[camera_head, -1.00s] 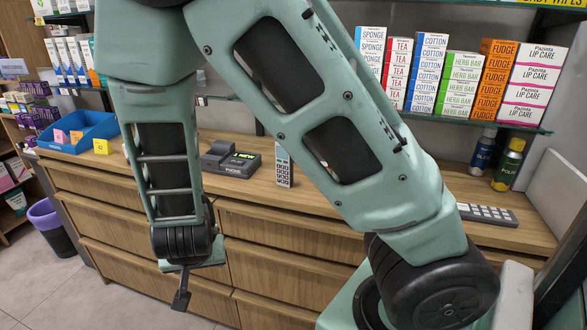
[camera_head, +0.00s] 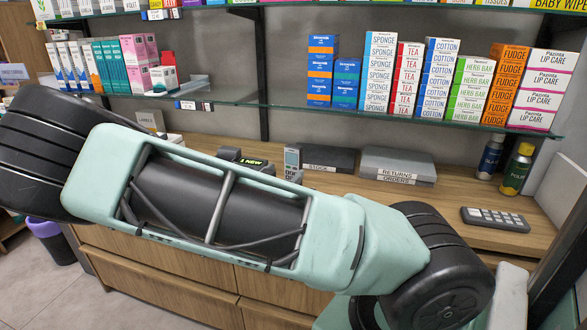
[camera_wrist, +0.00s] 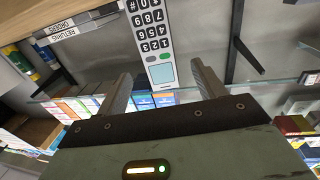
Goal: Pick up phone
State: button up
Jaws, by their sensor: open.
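The phone (camera_head: 293,163) is a slim grey handset with a small screen, standing upright on the wooden counter beside a dark base unit (camera_head: 248,162) with a lit "1 NEW" display. My arm hides its lower end in the head view. In the wrist view, which is upside down, the handset (camera_wrist: 152,32) shows its keypad and bluish screen toward me. My gripper (camera_wrist: 163,82) is open and empty. Its two fingers lie on either side of the handset's screen end in the picture; I cannot tell the depth between them. In the head view the gripper is hidden.
"Stock" (camera_head: 327,158) and "returns/orders" (camera_head: 397,165) trays lie behind and right of the phone. A keypad device (camera_head: 495,219) and two bottles stand at the right. A glass shelf (camera_head: 362,112) with boxes hangs above the counter.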

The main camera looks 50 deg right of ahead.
aim_at(296, 162)
jog(key=x, duration=0.2)
jog(key=p+x, duration=0.1)
jog(key=x, duration=0.5)
jog(key=shift+d+f+p, duration=0.2)
jog(key=shift+f+p, duration=0.15)
jog(key=shift+p, duration=0.05)
jog(key=c, duration=1.1)
